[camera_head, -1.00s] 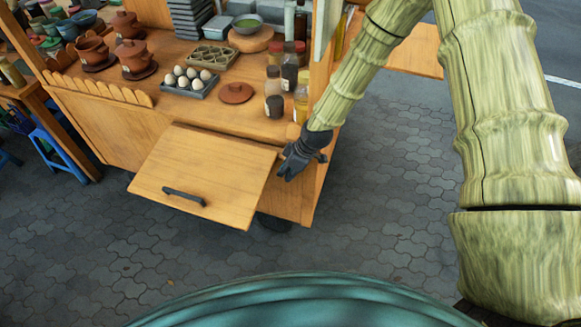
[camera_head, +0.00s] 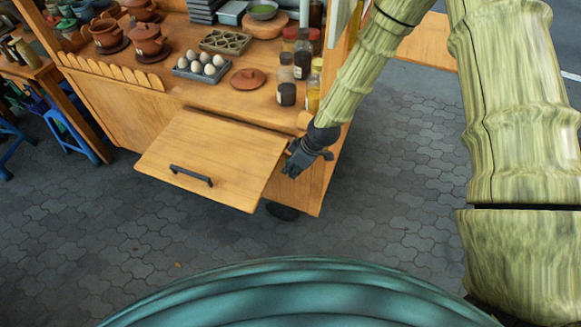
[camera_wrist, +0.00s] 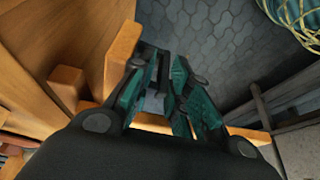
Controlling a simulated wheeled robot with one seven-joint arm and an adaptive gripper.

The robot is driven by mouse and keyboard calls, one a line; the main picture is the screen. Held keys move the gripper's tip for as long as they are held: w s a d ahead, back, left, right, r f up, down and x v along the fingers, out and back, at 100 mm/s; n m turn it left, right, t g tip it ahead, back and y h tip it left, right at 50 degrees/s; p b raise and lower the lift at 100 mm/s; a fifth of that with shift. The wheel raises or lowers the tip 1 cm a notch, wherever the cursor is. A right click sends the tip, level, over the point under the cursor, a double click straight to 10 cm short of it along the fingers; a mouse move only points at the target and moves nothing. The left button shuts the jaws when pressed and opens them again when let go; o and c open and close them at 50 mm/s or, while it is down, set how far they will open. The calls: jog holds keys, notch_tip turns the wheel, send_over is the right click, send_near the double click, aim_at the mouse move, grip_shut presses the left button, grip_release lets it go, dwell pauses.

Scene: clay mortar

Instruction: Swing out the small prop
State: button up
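The cart's front flap (camera_head: 215,150), a wooden board with a dark handle (camera_head: 190,176), is tilted outward from the cart. My gripper (camera_head: 294,165) is just right of the flap's right edge, in front of the cart's front panel. In the wrist view, its teal-padded fingers (camera_wrist: 160,85) stand apart with a visible gap between them. A short upright wooden piece (camera_wrist: 118,55), which may be the small prop, is left of the left finger, close to it. I cannot tell whether they touch. A smaller wooden block (camera_wrist: 65,86) is farther left.
The counter holds a tray of eggs (camera_head: 201,66), a clay lid (camera_head: 248,79), clay pots (camera_head: 148,40) and several jars (camera_head: 286,93) near its right edge. A blue stool (camera_head: 75,135) stands at left. The paving (camera_head: 400,180) right of the cart is clear.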

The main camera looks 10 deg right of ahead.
jog(key=shift+a+r, duration=0.2)
jog(key=shift+a, duration=0.15)
jog(key=shift+d+r, duration=0.1)
jog(key=shift+r, duration=0.1)
jog(key=v, duration=1.1)
jog(key=shift+d, duration=0.35)
jog(key=shift+s+r, duration=0.1)
jog(key=shift+r, duration=0.05)
